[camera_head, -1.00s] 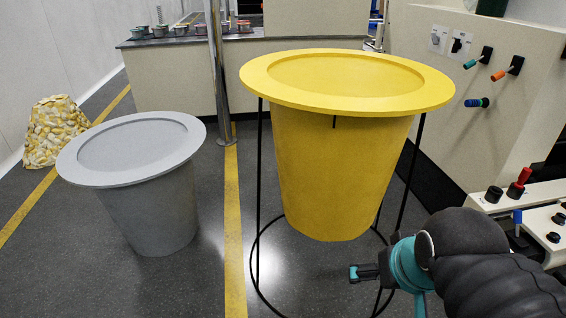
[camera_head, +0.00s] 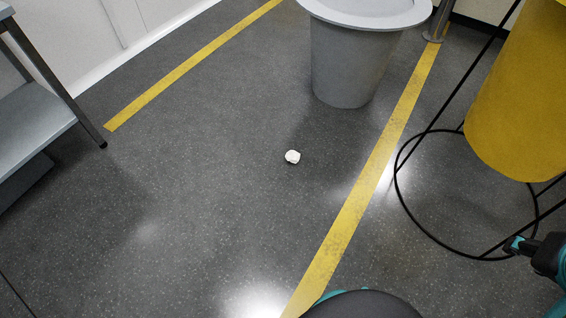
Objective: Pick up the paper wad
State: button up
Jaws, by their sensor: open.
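The paper wad (camera_head: 292,157) is a small white crumpled lump on the dark grey floor. It lies near the middle of the view, to the left of a yellow floor line and below the grey bin. My gripper (camera_head: 514,245) is at the right edge, in front of the yellow bin's stand and well apart from the wad. Only a small teal and black part of it shows there. It is open and does not touch the wad.
A grey bin (camera_head: 352,70) stands beyond the wad. A yellow bin (camera_head: 520,110) in a black wire stand (camera_head: 399,190) is at the right. A metal table (camera_head: 35,125) is at the left. Floor around the wad is clear.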

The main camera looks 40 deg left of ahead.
aim_at(292, 157)
jog(key=u, duration=0.35)
jog(key=i, duration=0.45)
jog(key=u, duration=2.35)
jog(key=i, duration=4)
jog(key=z, duration=2.9)
